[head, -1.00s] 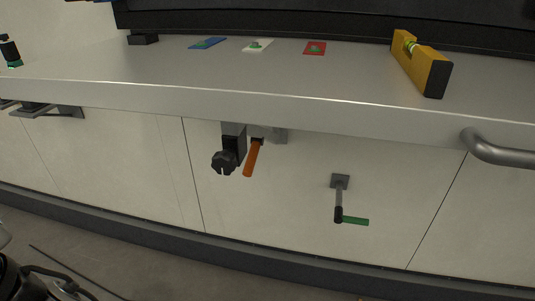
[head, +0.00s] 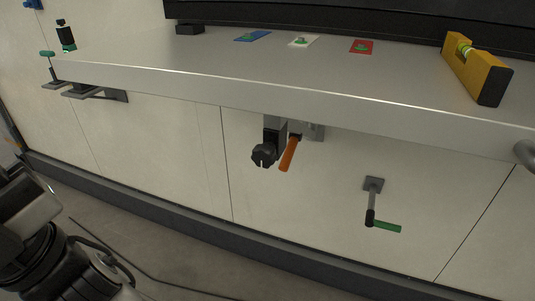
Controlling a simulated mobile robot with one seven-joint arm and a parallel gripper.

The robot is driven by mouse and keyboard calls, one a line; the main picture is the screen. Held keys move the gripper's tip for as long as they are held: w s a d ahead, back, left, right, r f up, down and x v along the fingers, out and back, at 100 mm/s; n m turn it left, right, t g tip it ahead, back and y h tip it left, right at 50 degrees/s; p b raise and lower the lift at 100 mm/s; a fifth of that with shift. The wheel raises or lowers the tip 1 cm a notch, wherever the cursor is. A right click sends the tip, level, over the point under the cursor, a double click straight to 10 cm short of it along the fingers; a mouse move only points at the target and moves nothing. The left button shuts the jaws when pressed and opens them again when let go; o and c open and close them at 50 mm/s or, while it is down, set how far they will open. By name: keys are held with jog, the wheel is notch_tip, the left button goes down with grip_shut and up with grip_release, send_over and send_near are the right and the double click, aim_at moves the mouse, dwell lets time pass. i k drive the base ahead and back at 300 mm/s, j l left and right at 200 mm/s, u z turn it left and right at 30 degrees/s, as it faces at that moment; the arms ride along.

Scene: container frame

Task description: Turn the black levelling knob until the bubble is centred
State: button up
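The black levelling knob (head: 264,155) hangs below the front edge of the worktop, on a dark block under the bench. A yellow spirit level (head: 477,72) stands on the worktop at the right, with a greenish vial near its middle. The bubble is too small to make out. My arm shows at the lower left, well away from the knob. My gripper cannot be made out in this view.
An orange handle (head: 289,154) hangs right beside the knob. A green-handled crank (head: 381,226) sits lower right on the wall panel. Blue (head: 253,36), white (head: 303,41) and red (head: 362,46) plates lie on the worktop (head: 330,75). The floor in front is mostly clear.

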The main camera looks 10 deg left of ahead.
aim_at(263, 155)
jog(key=k+l+u, duration=0.1)
jog(key=l+u, duration=0.15)
jog(key=k+l+u, duration=0.2)
jog(key=l, duration=0.2)
jog(key=k+l+u, duration=0.25)
jog(key=i+l, duration=0.1)
